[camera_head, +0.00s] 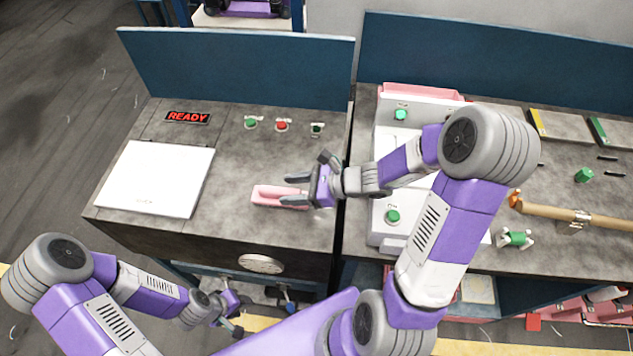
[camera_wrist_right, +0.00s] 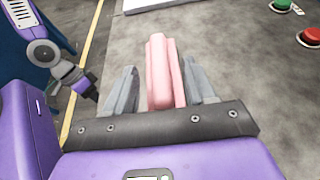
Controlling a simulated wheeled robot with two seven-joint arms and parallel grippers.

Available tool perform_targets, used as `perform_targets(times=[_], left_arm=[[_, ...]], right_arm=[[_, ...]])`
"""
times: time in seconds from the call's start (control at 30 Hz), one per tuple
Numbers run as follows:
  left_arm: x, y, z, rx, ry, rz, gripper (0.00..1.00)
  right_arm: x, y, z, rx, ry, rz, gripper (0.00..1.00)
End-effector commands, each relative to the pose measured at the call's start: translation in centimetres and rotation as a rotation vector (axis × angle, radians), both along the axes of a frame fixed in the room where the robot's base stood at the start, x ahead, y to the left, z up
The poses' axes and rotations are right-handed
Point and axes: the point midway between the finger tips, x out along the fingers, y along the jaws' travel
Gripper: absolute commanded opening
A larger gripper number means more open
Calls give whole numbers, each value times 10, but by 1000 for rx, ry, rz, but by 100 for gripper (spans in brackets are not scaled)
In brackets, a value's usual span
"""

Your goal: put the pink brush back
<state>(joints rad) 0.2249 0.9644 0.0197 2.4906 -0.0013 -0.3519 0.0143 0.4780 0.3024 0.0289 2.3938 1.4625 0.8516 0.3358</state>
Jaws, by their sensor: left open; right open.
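The pink brush (camera_head: 272,195) lies on the grey top of the left bench. My right gripper (camera_head: 290,190) is at the brush's right end, its fingers open on either side of it. In the right wrist view the pink brush (camera_wrist_right: 160,75) stands between the two grey fingers of the right gripper (camera_wrist_right: 160,95), with a narrow gap showing beside it. The near end of the brush is hidden by the gripper's body. My left gripper (camera_head: 232,318) is open and empty, low in front of the bench's front edge.
A white flat panel (camera_head: 157,178) lies left of the brush. Green and red buttons (camera_head: 282,125) and a READY display (camera_head: 187,117) are behind it. A pale machine with a green button (camera_head: 392,215) stands to the right. A blue partition (camera_head: 240,68) closes the back.

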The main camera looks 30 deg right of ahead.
Motion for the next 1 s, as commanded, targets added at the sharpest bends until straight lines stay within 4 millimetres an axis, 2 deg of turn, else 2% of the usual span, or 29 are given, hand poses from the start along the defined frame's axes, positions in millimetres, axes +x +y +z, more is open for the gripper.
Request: perform_targets(times=[0.03, 0.2, 0.4, 0.6, 1.0], left_arm=[[0, 0, 6, 0, 0, 0, 43], [0, 0, 14, 0, 0, 0, 43], [0, 0, 20, 0, 0, 0, 43], [0, 0, 21, 0, 0, 0, 43], [0, 0, 20, 0, 0, 0, 43]], right_arm=[[-5, -11, 8, -2, -2, -6, 55], [-25, -39, 22, -2, -1, -6, 55], [-40, -61, 32, -1, -1, -1, 55], [-46, -67, 34, 1, 1, 0, 55], [-46, -67, 34, 2, 1, 1, 55]])
